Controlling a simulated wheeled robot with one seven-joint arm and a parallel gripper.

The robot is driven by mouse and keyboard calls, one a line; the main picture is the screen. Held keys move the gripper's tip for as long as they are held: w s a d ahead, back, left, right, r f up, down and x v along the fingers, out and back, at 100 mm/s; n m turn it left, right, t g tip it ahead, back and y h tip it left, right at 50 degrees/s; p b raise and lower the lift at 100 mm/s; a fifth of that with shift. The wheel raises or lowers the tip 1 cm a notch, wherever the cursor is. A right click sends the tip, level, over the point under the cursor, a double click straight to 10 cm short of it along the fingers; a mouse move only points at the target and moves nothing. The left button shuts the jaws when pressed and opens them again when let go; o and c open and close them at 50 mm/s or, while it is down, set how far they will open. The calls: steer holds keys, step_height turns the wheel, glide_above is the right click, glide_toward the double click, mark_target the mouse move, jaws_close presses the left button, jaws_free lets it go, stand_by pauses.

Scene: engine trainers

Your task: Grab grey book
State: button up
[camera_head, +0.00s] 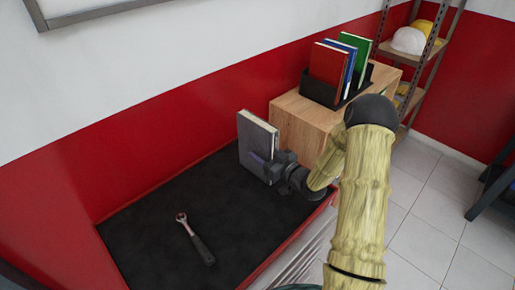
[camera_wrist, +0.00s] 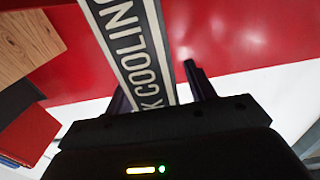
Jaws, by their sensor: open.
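The grey book (camera_head: 254,142) stands upright on the black worktop, close to the wooden box. My gripper (camera_head: 274,163) is at its right lower side, in front of its edge. In the wrist view the book's spine (camera_wrist: 137,42), with dark and pale bands and the letters "COOLING", runs down between the two fingers of my gripper (camera_wrist: 160,95). The jaws are open, with one finger on each side of the spine. I cannot tell whether either finger touches the book.
A wooden box (camera_head: 295,120) right of the book carries a black holder (camera_head: 318,90) with red, blue and green books. A ratchet wrench (camera_head: 195,240) lies on the black worktop (camera_head: 140,237). The red and white wall is close behind. Shelves with helmets (camera_head: 408,40) stand at the back right.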

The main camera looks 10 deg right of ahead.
mark_target(263, 128)
jaws_close()
steer(key=shift+r, duration=0.15)
steer(key=shift+w+r, duration=0.1)
steer(key=shift+r, duration=0.4)
step_height(263, 128, up, 9)
steer(key=shift+f+b, duration=0.2)
steer(key=shift+b, duration=0.85)
steer(key=shift+r, duration=0.15)
